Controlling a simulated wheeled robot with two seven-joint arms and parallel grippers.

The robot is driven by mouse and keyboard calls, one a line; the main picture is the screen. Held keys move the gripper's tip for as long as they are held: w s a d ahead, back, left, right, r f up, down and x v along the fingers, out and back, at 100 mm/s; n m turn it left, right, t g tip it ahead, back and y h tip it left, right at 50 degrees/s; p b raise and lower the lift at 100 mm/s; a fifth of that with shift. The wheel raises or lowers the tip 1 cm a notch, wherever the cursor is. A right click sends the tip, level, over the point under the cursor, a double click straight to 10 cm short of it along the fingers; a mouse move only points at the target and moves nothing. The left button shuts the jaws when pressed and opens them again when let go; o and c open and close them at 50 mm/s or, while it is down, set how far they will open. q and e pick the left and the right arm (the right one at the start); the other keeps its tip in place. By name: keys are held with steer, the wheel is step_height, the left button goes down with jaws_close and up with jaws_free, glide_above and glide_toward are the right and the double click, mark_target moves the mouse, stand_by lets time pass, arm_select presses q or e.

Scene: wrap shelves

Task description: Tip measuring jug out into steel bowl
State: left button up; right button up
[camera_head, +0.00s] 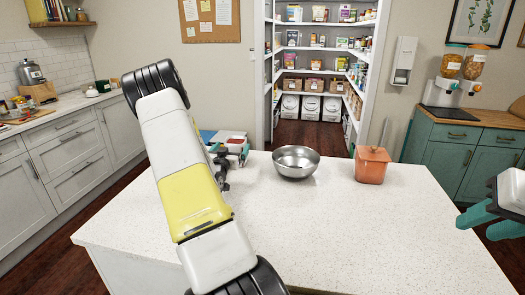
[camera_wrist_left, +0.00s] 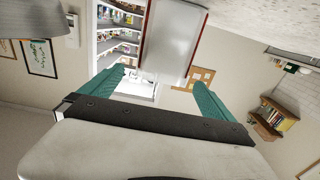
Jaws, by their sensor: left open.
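The steel bowl (camera_head: 297,162) stands upright on the white counter, right of my left arm; its inside looks empty. No measuring jug can be made out; my left arm hides part of the counter. My left gripper (camera_wrist_left: 160,76) is open in the left wrist view, its teal fingers apart. A pale grey panel with red edges (camera_wrist_left: 172,40) shows beyond and between the fingertips; no contact can be seen. In the head view this gripper is mostly hidden behind my arm. My right gripper (camera_head: 480,212) is at the right edge, fingers apart and empty, partly cut off.
An orange lidded container (camera_head: 371,166) with a utensil stands right of the bowl. Red and blue items (camera_head: 232,143) lie near the counter's far edge, partly hidden by my arm. The white counter (camera_head: 350,235) is clear in front. Pantry shelves (camera_head: 318,60) are behind.

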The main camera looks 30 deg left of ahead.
mark_target(238, 137)
arm_select(q)
steer(key=x, duration=0.7)
steer(key=shift+w+a, duration=0.15)
steer(key=c, duration=2.1)
